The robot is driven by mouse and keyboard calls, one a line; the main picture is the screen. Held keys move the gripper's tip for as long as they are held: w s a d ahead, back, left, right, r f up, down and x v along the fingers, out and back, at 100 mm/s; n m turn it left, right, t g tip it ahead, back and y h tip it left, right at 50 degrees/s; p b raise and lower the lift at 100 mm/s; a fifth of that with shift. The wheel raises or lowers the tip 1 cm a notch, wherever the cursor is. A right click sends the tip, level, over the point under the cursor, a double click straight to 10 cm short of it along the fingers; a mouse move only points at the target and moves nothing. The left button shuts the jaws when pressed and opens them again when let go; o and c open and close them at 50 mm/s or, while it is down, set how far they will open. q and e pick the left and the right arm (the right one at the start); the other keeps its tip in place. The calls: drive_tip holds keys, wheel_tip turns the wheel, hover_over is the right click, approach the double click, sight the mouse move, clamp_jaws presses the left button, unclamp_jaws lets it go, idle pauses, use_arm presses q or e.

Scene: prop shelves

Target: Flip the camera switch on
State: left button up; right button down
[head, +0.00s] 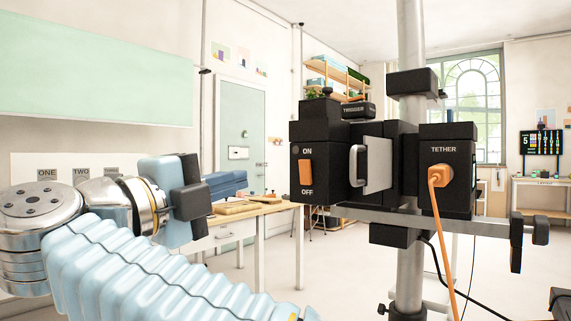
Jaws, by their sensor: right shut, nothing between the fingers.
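The black camera (335,130) is mounted on a grey pole stand. Its left-hand face carries an orange rocker switch (306,172), with ON printed above it and OFF below. I cannot tell which way the rocker is tipped. A small round light above it looks dark. My right gripper (197,200) is left of the camera in the picture, shut and empty, with its dark fingers toward the camera side. A clear gap shows between it and the switch. My left gripper is not in view.
A silver-grey handle or screen (378,165) sticks out right of the switch. An orange cable (436,220) hangs from the TETHER box (447,150). A horizontal bar (440,218) crosses the pole below. A wooden table (265,210) stands behind.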

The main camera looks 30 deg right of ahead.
sight(302, 160)
drive_tip(key=p+x, duration=0.2)
drive_tip(key=x, duration=1.2)
drive_tip(key=shift+w, duration=0.1)
